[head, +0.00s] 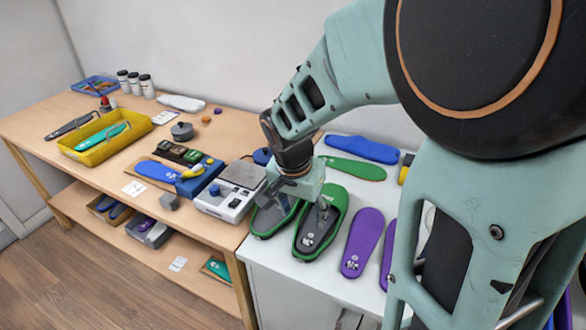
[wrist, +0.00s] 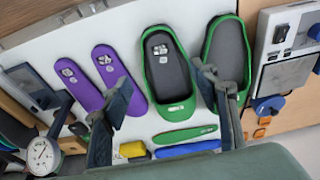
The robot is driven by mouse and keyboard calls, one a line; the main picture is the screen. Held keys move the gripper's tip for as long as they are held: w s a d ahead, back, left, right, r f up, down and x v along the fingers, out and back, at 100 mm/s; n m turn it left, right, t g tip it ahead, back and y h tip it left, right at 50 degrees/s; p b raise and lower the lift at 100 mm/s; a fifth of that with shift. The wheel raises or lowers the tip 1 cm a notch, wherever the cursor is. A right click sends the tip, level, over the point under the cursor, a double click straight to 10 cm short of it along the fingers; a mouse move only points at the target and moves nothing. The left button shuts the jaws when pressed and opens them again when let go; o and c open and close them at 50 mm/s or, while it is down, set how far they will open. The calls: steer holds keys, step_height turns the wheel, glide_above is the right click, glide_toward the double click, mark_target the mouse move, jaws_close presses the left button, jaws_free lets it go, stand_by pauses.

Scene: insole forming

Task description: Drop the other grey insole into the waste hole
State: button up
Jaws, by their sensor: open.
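Two green-rimmed, shoe-shaped forms with dark grey insides lie side by side on the white worktop. One form (head: 340,205) has a small pale mark near its end; it also shows in the wrist view (wrist: 187,103). The other form (head: 262,232) is left of it in the head view and at the right in the wrist view (wrist: 240,50), partly behind a finger. Whether the grey is a separate insole, I cannot tell. My gripper (head: 297,195) is open and empty above the forms; its spread fingers show in the wrist view (wrist: 163,80). I cannot make out a waste hole.
Two purple insoles (head: 362,228) lie right of the forms. Green (head: 352,168) and blue (head: 362,149) flat pieces lie behind. A boxy device with a scale-like plate (head: 243,174) stands left. A dial gauge (wrist: 42,155) shows in the wrist view. A yellow tray (head: 80,154) is far left.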

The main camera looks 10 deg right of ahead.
steer(key=b, duration=0.5)
glide_above(305, 246)
steer(key=shift+s+a+f, duration=0.1)
steer(key=shift+a+f, duration=0.05)
steer(key=shift+f, duration=4)
steer(key=shift+s+a+b+x, duration=0.1)
steer(key=shift+s+b+x, duration=0.05)
steer(key=shift+b+x, duration=0.75)
steer(key=shift+s+a+b+x, duration=0.15)
steer(key=shift+s+b+x, duration=0.05)
steer(key=shift+b+x, duration=0.75)
steer(key=shift+s+a+b+x, duration=0.1)
steer(key=shift+s+b+x, duration=0.05)
steer(key=shift+b+x, duration=0.7)
steer(key=c, duration=0.7)
steer(key=shift+s+f, duration=0.1)
steer(key=shift+c, duration=0.8)
